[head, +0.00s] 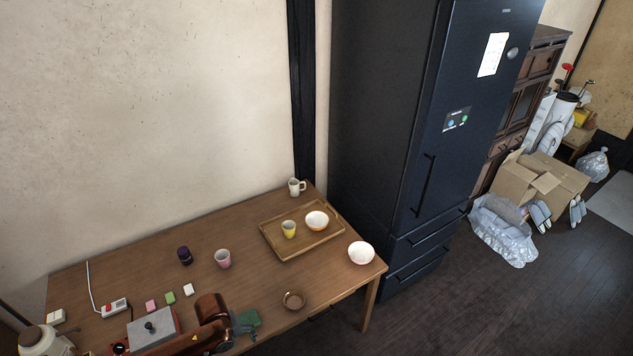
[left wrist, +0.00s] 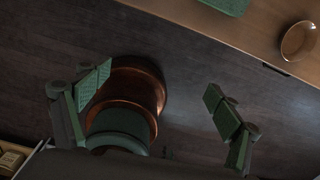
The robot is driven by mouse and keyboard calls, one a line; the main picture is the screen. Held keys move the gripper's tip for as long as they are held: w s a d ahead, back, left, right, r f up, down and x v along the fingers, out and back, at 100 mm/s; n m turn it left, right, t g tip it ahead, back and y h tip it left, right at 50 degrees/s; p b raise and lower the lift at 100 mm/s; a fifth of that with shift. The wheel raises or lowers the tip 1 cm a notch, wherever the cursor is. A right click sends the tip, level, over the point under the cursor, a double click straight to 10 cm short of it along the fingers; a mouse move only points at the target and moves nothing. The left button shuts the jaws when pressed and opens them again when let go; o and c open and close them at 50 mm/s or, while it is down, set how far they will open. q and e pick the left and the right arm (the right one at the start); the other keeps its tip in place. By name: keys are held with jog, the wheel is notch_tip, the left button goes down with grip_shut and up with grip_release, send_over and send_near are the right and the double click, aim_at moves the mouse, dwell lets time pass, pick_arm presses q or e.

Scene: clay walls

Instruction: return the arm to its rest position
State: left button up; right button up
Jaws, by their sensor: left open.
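My left arm (head: 207,318) has copper-brown links and reaches over the near edge of the wooden table (head: 190,255). My left gripper (head: 243,331) is at its end, near the table's front edge, partly hidden by the arm. In the left wrist view its two green-padded fingers (left wrist: 160,98) stand wide apart, with nothing held between them. Copper and green parts of my own body show behind the left finger. My right gripper is in neither view.
A grey box (head: 153,330) is left of the arm. A tray (head: 272,244) with a yellow cup and bowl sits farther back. Dark floor (head: 420,325) is open at right.

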pick_arm(q)
jog(key=s+d+n+t+h, duration=0.3)
jog(key=s+d+n, duration=0.3)
jog(key=n, duration=0.5)
jog(key=s+a+n+y, duration=0.4)
jog(key=s+a+n, duration=1)
jog(key=n, duration=0.4)
notch_tip(320, 180, down, 31)
jog(key=m+b, duration=0.1)
jog(key=b, duration=0.2)
jog(key=s+f+g+b, duration=0.2)
jog(key=s+f, duration=1.6)
jog(key=f, duration=0.2)
jog(key=shift+s+f+m+b, duration=0.3)
jog(key=shift+s+f+m, duration=0.1)
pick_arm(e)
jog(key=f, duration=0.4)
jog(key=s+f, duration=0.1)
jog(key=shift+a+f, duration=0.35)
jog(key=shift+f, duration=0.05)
